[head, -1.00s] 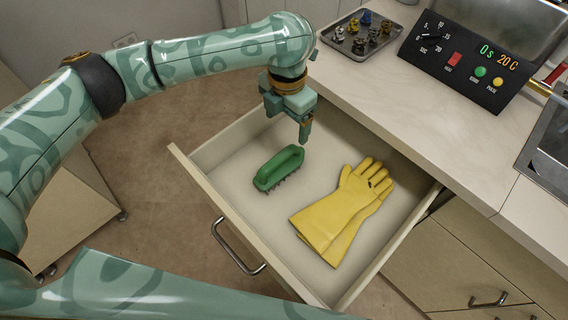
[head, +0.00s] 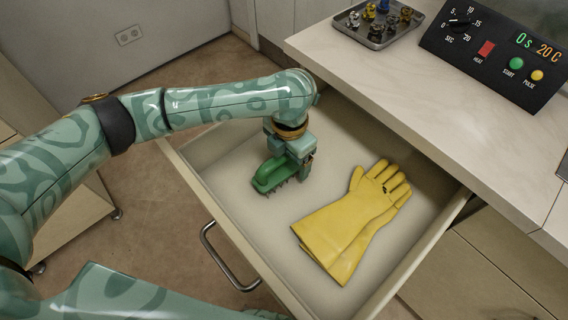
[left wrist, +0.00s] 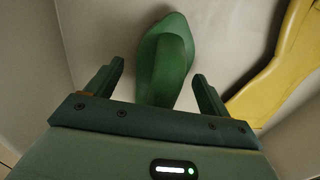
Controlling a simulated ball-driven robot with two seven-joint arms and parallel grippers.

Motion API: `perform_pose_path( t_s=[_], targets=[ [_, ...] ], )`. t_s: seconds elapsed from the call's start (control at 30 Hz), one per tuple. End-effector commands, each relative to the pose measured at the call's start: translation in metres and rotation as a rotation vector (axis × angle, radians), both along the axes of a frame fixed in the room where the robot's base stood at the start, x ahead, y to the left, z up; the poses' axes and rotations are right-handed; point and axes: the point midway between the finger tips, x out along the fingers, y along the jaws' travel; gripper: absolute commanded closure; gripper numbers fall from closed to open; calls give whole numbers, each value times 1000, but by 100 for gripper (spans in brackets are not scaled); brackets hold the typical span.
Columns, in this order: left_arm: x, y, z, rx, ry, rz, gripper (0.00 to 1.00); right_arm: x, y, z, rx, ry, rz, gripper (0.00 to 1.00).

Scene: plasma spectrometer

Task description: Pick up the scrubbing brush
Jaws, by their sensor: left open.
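The green scrubbing brush (head: 274,176) lies bristles down in the open drawer (head: 228,205). My left gripper (head: 303,172) is down in the drawer at the brush's right end in the head view. In the left wrist view the brush (left wrist: 166,62) lies between the two open fingers of the left gripper (left wrist: 158,88), with a gap on each side. The brush's near end is hidden by the gripper body there. My right gripper is not in view.
Yellow rubber gloves (head: 352,222) lie in the drawer to the right of the brush. The drawer walls stand around both. Above are the counter (head: 400,85), a metal tray with small parts (head: 373,38) and a control panel (head: 495,58).

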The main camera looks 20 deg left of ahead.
Motion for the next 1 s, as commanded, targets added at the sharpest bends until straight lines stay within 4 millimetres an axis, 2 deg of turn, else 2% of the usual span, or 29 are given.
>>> perform_pose_path(
  t_s=[0.1, 0.2, 0.3, 0.67, 0.77, 0.87, 1.0],
  targets=[
    [0, 0, 3, -1, -3, -1, 19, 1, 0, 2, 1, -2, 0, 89],
    [0, 0, 3, -1, -3, -1, 47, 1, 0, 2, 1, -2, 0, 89],
    [0, 0, 3, 0, -2, -1, 70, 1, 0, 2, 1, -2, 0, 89],
    [0, 0, 9, 0, -4, -1, 71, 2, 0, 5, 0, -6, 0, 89],
    [0, 0, 21, 0, -7, -1, 71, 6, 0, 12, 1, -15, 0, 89],
    [0, -1, 42, -1, -8, -1, 71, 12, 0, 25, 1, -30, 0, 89],
    [-23, -12, 76, -1, -11, -6, 71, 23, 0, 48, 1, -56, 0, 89]
  ],
)
